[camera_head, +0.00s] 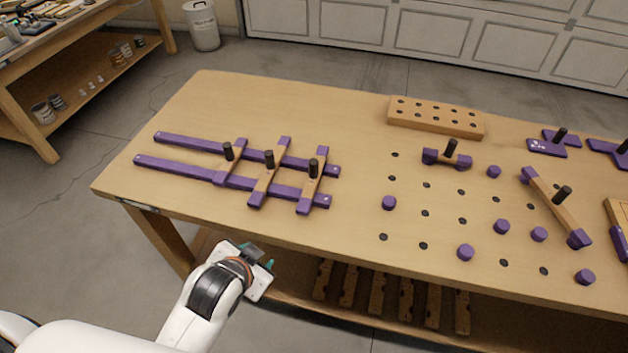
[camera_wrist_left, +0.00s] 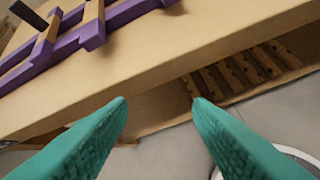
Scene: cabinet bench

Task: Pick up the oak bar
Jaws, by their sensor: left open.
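Several oak-coloured bars with purple ends and black knobs are on the bench; I cannot tell which is the task's oak bar. Three lie across two purple rails at the left: a left bar (camera_head: 232,166), a middle bar (camera_head: 264,184) and a right bar (camera_head: 316,184). A short bar (camera_head: 458,158) lies right of the middle, and a longer slanted bar (camera_head: 548,197) lies farther right. My left gripper (camera_head: 261,264) is open and empty, before the bench's front edge. Its teal fingers (camera_wrist_left: 160,102) stand apart in the left wrist view. My right gripper is out of view.
A wooden block with holes (camera_head: 435,118) lies at the back. Purple pegs, such as one (camera_head: 389,203), and dark holes cover the bench's right half. Slotted wooden pieces (camera_head: 377,290) stand on the shelf below. The bench top's left rear is clear.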

